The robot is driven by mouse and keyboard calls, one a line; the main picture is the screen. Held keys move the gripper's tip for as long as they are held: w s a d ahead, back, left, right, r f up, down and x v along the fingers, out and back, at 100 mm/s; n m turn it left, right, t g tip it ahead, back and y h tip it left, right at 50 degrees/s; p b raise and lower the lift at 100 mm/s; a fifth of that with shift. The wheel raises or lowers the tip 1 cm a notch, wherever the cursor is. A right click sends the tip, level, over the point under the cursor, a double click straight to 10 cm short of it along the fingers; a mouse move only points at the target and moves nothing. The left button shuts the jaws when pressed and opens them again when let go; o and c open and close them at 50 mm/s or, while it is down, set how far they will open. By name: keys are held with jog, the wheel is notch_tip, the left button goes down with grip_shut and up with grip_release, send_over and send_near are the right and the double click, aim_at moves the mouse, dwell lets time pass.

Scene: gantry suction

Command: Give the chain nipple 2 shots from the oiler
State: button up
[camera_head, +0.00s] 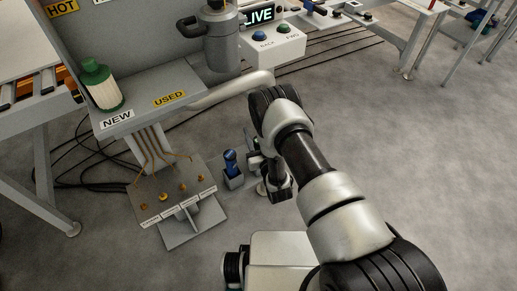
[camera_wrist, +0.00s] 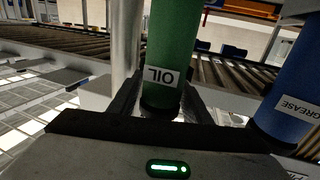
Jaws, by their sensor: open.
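The oiler, a green cylinder labelled OIL (camera_wrist: 172,50), stands in the middle of the wrist view. My gripper (camera_wrist: 160,100) is open, with one dark finger on each side of the oiler's lower part. I cannot tell whether the fingers touch it. In the head view my arm mostly hides the gripper and the oiler. A grey panel (camera_head: 190,227) left of my gripper carries several small brass nipples (camera_head: 182,188) with white labels.
A blue GREASE cylinder (camera_wrist: 297,80) stands close to the right of the gripper; a blue tool (camera_head: 231,160) in a holder shows left of my arm. Open floor lies to the right.

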grip_shut()
jog(key=shift+r, duration=0.15)
